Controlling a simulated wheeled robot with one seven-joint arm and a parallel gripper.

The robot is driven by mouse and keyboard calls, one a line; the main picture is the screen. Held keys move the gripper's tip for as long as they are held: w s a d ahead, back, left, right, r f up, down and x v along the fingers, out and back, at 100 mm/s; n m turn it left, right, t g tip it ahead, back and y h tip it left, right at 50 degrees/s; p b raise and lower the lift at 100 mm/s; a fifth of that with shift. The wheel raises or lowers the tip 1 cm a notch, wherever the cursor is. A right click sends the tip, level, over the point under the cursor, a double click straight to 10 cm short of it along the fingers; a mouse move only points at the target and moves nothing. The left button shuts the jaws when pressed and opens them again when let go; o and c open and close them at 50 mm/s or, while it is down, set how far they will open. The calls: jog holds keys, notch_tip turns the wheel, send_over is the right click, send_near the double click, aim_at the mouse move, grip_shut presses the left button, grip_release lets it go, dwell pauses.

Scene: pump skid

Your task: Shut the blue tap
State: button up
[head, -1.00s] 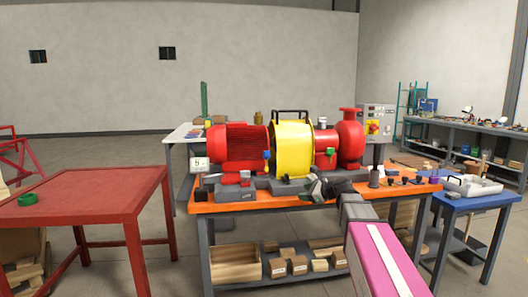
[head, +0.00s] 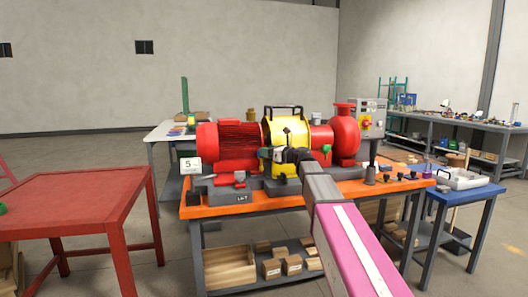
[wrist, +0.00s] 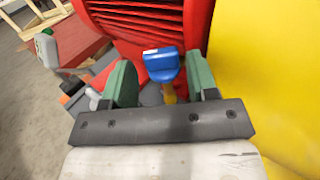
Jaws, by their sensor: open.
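The blue tap (wrist: 162,66) shows in the wrist view between my two green fingers, with a bit of yellow stem below its handle. It stands in front of the red finned motor and beside the yellow guard. My gripper (wrist: 160,84) is open, one finger on each side of the tap; I cannot tell whether either finger touches it. In the head view my gripper (head: 271,153) is in front of the yellow guard, and the blue tap is mostly hidden behind it.
The red motor (head: 231,143) and yellow guard (head: 291,128) stand close around the tap on the orange bench (head: 262,206). A green-handled tap (head: 326,149) is to the right. A red table (head: 75,213) stands left, with free floor between it and the bench.

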jog(key=shift+x, duration=1.2)
jog(key=c, duration=0.6)
jog(key=shift+c, duration=0.2)
jog(key=shift+s+m+t+h, duration=0.15)
jog(key=shift+m+t+h, duration=0.15)
jog(key=shift+t, duration=0.1)
jog(key=shift+s+a+m+t+h, duration=0.1)
jog(key=shift+a+m+t+h, duration=0.05)
jog(key=shift+m+t+h, duration=0.5)
jog(key=shift+a+m+t+h, duration=0.1)
jog(key=shift+m+t+h, duration=1.15)
jog(key=shift+h, duration=0.4)
jog(key=shift+a+m+t+h, duration=0.1)
jog(key=shift+m+t+h, duration=0.6)
jog(key=shift+h, duration=0.4)
